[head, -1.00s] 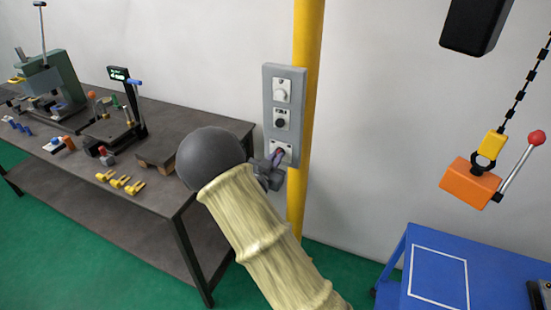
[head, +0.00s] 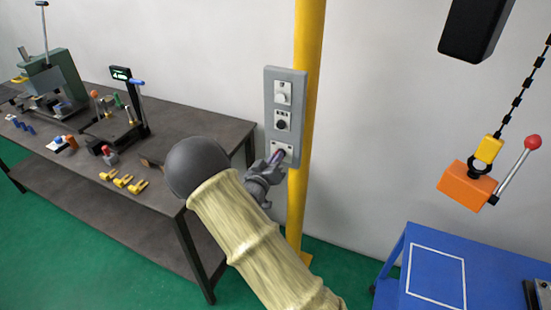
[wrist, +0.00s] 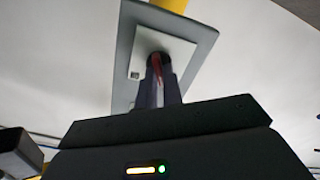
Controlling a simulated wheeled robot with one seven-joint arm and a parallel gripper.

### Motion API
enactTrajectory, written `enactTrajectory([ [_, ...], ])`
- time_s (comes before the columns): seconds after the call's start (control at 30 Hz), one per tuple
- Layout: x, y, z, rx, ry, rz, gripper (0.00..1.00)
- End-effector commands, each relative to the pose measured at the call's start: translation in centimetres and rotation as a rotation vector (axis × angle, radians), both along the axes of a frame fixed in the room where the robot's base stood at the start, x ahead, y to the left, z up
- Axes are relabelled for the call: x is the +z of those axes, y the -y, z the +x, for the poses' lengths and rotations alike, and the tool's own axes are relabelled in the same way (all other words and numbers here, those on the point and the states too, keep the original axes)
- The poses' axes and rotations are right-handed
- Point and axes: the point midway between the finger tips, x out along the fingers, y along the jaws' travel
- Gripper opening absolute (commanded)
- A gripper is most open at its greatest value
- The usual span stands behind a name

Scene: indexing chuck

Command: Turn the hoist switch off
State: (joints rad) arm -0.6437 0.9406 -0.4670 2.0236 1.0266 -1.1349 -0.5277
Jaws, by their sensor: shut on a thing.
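A grey control panel (head: 269,112) is fixed to the yellow post. It carries a pale control (head: 283,93) at the top, a black knob (head: 282,124) in the middle and a white plate (head: 289,149) at the bottom. My gripper (head: 277,157) is at the bottom plate. In the wrist view its fingers (wrist: 160,88) are shut on a red switch lever (wrist: 157,63) standing out from that plate. The fingers hide most of the lever. The labels are too small to read, so I cannot tell which control is named for the hoist.
A yellow post (head: 309,45) stands behind the panel. A dark workbench (head: 190,127) with several tools and yellow parts is on the left. An orange hoist block (head: 466,186) hangs on a chain at the right, above a blue table (head: 480,262).

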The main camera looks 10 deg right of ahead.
Motion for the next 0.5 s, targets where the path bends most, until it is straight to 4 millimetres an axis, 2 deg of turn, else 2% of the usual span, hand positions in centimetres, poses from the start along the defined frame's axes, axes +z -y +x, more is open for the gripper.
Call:
enactTrajectory([
  [0.37,0.0,-0.09,0.03,0.003,-0.004,-0.007,0.0],
  [0.4,0.0,-0.1,0.02,0.003,-0.004,-0.007,0.14],
  [0.5,0.0,-0.08,0.02,0.002,-0.004,-0.006,0.3],
])
